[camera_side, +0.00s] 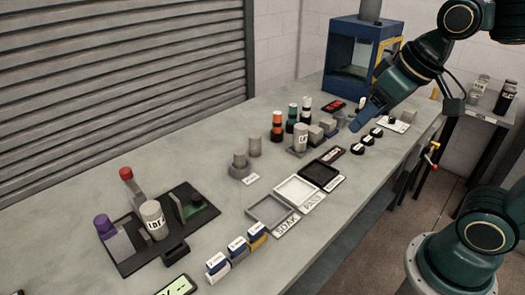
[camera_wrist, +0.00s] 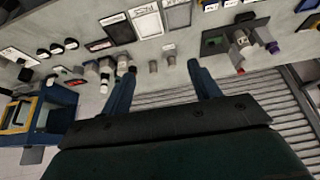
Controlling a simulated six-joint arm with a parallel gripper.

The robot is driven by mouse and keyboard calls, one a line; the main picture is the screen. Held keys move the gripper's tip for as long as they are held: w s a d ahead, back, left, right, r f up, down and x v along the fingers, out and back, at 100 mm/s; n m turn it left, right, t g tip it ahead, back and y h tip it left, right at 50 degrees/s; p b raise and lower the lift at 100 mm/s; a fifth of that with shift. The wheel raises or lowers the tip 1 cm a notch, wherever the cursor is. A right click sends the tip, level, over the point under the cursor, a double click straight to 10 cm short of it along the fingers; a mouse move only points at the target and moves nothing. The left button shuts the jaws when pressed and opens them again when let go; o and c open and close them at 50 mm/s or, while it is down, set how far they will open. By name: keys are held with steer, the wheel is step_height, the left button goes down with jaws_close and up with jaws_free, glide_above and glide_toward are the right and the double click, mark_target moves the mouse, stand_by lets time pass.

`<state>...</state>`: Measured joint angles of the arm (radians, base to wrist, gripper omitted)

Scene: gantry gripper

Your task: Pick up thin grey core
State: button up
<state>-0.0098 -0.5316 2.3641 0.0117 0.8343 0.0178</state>
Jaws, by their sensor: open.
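Two plain grey cylinders stand near the middle of the bench in the side view: one grey cylinder (camera_side: 254,146) at the back and another grey cylinder (camera_side: 239,159) in front, on a wider round grey base. I cannot tell for certain which is the thin grey core. Two small grey cylinders, one left (camera_wrist: 152,67) and one right (camera_wrist: 171,60), also show in the wrist view between my fingers, well beyond them. My gripper (camera_side: 366,117) is at the right, above the bench and apart from the cylinders. Its blue fingers (camera_wrist: 161,68) are spread and empty.
A labelled cylinder (camera_side: 300,138) and several orange-, green- and white-marked bottles stand right of the cylinders. Shallow trays (camera_side: 270,210) lie in front. A black fixture plate (camera_side: 140,258) is at the left. A blue cabinet (camera_side: 352,60) stands at the back right.

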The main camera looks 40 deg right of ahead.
steer(key=w, duration=1)
steer(key=m, duration=0.1)
glide_above(240, 153)
steer(key=s, duration=0.5)
step_height(240, 153, down, 16)
steer(key=shift+g, duration=0.4)
steer(key=shift+x, duration=4.55)
steer(key=shift+w, duration=0.1)
steer(key=shift+x, duration=2.55)
steer(key=shift+d, duration=0.15)
steer(key=shift+c, duration=0.4)
steer(key=c, duration=1.3)
steer(key=shift+o, duration=0.2)
